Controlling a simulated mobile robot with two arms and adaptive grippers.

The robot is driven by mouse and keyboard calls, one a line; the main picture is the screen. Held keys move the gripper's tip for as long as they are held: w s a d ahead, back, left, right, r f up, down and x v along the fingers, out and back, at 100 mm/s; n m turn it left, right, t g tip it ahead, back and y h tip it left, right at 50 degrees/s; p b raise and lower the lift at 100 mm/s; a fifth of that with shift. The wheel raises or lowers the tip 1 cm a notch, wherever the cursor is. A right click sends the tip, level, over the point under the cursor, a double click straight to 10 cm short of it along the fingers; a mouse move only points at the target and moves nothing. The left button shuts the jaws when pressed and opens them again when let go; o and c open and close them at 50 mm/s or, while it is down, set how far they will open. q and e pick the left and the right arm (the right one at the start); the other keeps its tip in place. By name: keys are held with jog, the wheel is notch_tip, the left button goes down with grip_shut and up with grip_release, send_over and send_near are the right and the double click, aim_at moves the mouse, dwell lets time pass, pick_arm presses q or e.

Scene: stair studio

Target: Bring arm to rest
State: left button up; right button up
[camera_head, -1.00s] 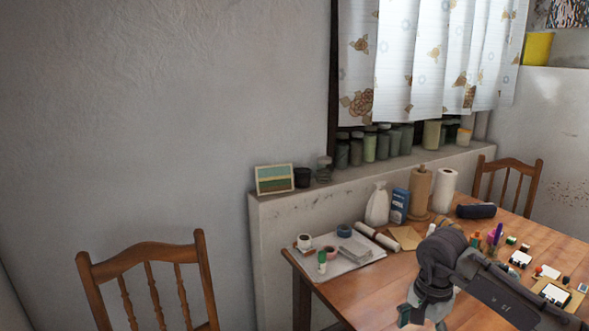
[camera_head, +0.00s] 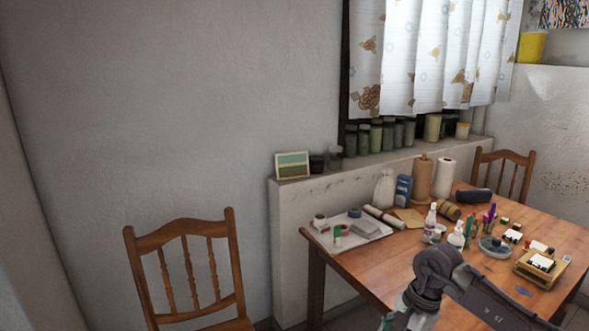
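My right arm comes in from the lower right, in front of the near edge of the wooden table (camera_head: 400,262). Its gripper (camera_head: 402,320) points down at the bottom edge of the picture, and its fingertips are partly cut off. I see nothing held in it, but whether the fingers are open or shut is not clear. My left arm and gripper are not in view.
The table holds a tray (camera_head: 372,238), white bottles (camera_head: 456,237), paper rolls (camera_head: 444,178) and a wooden holder (camera_head: 540,267). A wooden chair (camera_head: 190,270) stands left; another (camera_head: 505,172) stands behind. Jars (camera_head: 376,137) line the ledge. Floor between chair and table looks clear.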

jog(key=w+a+f+m+t+y, duration=0.1)
jog(key=a+f+m+t+y, duration=0.1)
jog(key=a+f+m+y, duration=0.45)
jog(key=a+f+m+t+y, duration=0.25)
jog(key=a+m+y, duration=0.35)
jog(key=m, duration=0.4)
jog(key=s+d+f+m+t+h, duration=0.2)
jog(key=s+d+f+m+h, duration=0.15)
jog(key=f+m, duration=0.55)
jog(key=s+d+f+m+t+h, duration=0.2)
jog(key=d+f+m+t+h, duration=0.15)
jog(key=f+m, duration=0.5)
jog(key=s+d+f+m+t+h, duration=0.2)
jog(key=d+f+m+h, duration=0.15)
jog(key=f+m, duration=0.5)
jog(key=s+d+f+m+g+h, duration=0.25)
jog(key=s+f+m, duration=0.35)
jog(key=s, duration=0.5)
jog(key=s+d+f+m+g+h, duration=0.2)
jog(key=s+f+m+g, duration=0.1)
jog(key=s+f, duration=0.65)
jog(key=s+f+m+g, duration=0.2)
jog(key=s+m+g, duration=0.3)
jog(key=s, duration=1.3)
jog(key=shift+s+a+f+p, duration=0.2)
jog(key=shift+s+f+p, duration=0.1)
jog(key=shift+s, duration=0.1)
